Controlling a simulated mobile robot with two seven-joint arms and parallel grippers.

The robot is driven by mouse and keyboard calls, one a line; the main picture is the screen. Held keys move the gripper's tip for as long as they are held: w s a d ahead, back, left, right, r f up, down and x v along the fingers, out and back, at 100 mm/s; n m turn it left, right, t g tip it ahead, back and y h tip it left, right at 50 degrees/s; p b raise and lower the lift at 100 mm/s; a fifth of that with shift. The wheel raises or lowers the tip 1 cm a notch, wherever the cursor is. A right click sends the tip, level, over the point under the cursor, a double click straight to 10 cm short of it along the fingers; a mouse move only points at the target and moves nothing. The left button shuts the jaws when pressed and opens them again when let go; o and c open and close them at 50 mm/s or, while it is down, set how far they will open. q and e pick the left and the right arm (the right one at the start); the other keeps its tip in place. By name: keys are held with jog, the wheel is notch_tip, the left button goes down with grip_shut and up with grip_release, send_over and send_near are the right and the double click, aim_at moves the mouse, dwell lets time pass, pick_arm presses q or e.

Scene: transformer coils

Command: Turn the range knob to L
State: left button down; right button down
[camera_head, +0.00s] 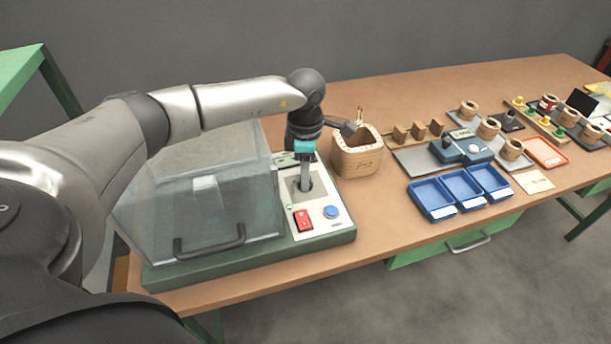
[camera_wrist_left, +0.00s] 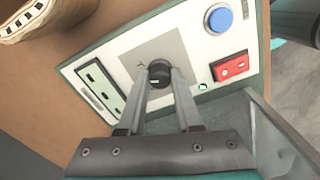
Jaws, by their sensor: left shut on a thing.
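The range knob (camera_wrist_left: 159,72) is a round black knob with a pale mark, on a grey square plate of the white control panel (camera_head: 328,222). My left gripper (camera_head: 304,187) points down at the knob from above. In the left wrist view its two fingers (camera_wrist_left: 160,84) are closed around the knob's sides. The fingers and wrist hide most of the knob in the head view. The letters around the knob are too small to read fully. My right gripper does not show.
A red rocker switch (camera_head: 304,220) and a blue button (camera_head: 331,212) sit near the knob. A clear box with a dark handle (camera_head: 209,242) stands left of the panel. A wooden container (camera_head: 357,157) stands behind right. Blue trays (camera_head: 432,198) lie farther right.

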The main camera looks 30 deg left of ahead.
pick_arm(q)
jog(key=m+b, duration=0.1)
jog(key=m, duration=0.4)
dwell(0.5)
jog(key=c, duration=0.6)
grip_release()
notch_tip(320, 180, up, 15)
jog(key=p, duration=0.2)
jog(key=shift+r, duration=0.15)
dwell(0.3)
